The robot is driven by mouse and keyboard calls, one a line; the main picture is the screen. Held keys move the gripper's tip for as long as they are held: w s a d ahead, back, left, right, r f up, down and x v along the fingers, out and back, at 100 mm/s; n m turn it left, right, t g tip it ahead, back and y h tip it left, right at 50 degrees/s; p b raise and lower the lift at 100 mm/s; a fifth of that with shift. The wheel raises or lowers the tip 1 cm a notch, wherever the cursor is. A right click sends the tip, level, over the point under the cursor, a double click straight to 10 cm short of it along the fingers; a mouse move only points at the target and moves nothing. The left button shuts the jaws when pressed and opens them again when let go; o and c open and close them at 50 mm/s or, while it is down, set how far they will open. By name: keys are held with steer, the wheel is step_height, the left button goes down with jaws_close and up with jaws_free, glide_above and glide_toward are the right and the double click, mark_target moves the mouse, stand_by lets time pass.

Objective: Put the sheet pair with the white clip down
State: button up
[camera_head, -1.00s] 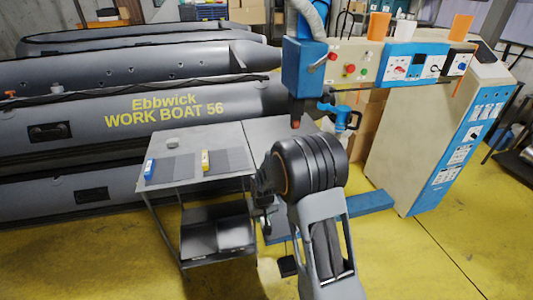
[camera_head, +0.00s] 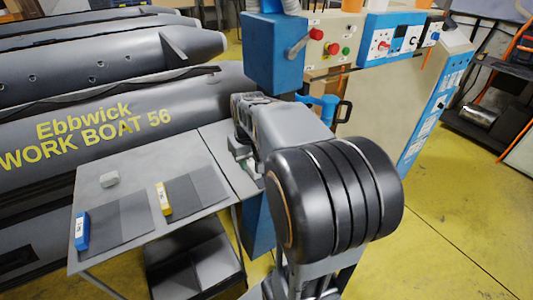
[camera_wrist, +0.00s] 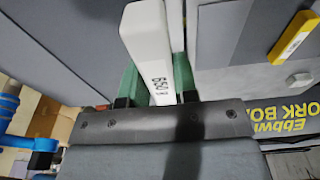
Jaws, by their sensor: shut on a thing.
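In the wrist view, my gripper (camera_wrist: 156,84) is shut on the white clip (camera_wrist: 147,42), a long white bar with dark print. Green finger pads lie on either side of it. A grey sheet (camera_wrist: 60,45) spreads left from the clip and appears to be its sheet pair; I cannot tell whether it touches a surface. In the head view, my gripper (camera_head: 245,150) is over the right part of the grey table (camera_head: 95,185). My own arm hides the white clip and its sheets there.
On the table lie a sheet pair with a blue clip (camera_head: 82,231), another with a yellow clip (camera_head: 163,198), and a small grey object (camera_head: 109,179). A blue-and-beige machine (camera_head: 385,100) stands behind right. A grey boat (camera_head: 90,125) lies behind the table.

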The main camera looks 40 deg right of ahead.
steer(key=w+d+f, duration=0.1)
steer(key=w+d, duration=0.1)
steer(key=w+d+f+p, duration=0.1)
steer(key=w+d, duration=0.1)
steer(key=d, duration=0.1)
steer(key=w+d+f+p, duration=0.1)
steer(key=w+d, duration=0.1)
steer(key=shift+d+f, duration=0.15)
steer(key=shift+f, duration=0.2)
steer(key=w+d+f, duration=0.1)
steer(key=d+f, duration=0.1)
steer(key=f, duration=0.1)
steer(key=w+d+f, duration=0.1)
steer(key=f, duration=0.1)
steer(key=shift+w, duration=0.35)
steer(key=shift+w+d+f+p, duration=0.2)
steer(key=shift+f+p, duration=0.15)
steer(key=shift+f, duration=1.6)
steer(key=shift+f, duration=0.15)
steer(key=o, duration=1)
